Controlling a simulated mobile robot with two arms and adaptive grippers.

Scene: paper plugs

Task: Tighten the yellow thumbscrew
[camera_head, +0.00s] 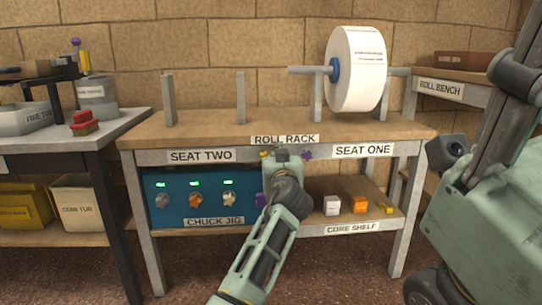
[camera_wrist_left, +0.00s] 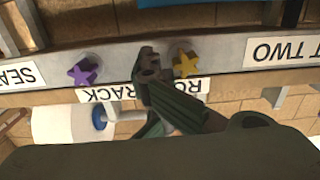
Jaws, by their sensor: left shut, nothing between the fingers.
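The yellow thumbscrew (camera_wrist_left: 186,63) is a star-shaped knob on the front rail of the roll rack. In the head view only a bit of it (camera_head: 264,154) shows beside my left gripper (camera_head: 282,153). In the wrist view, which is upside down, my left gripper (camera_wrist_left: 148,62) is shut and empty, its tips between the yellow thumbscrew and a purple star knob (camera_wrist_left: 83,69). The tips look close to the yellow one, but I cannot tell if they touch it. The purple knob also shows in the head view (camera_head: 307,155). My right gripper is not visible.
The roll rack tabletop (camera_head: 205,127) carries upright posts and a white roll (camera_head: 357,70) on a spindle. Below are a blue chuck jig (camera_head: 185,212) and a core shelf (camera_head: 318,228) with small blocks. A side table (camera_head: 60,140) stands left, the roll bench (camera_head: 465,75) right.

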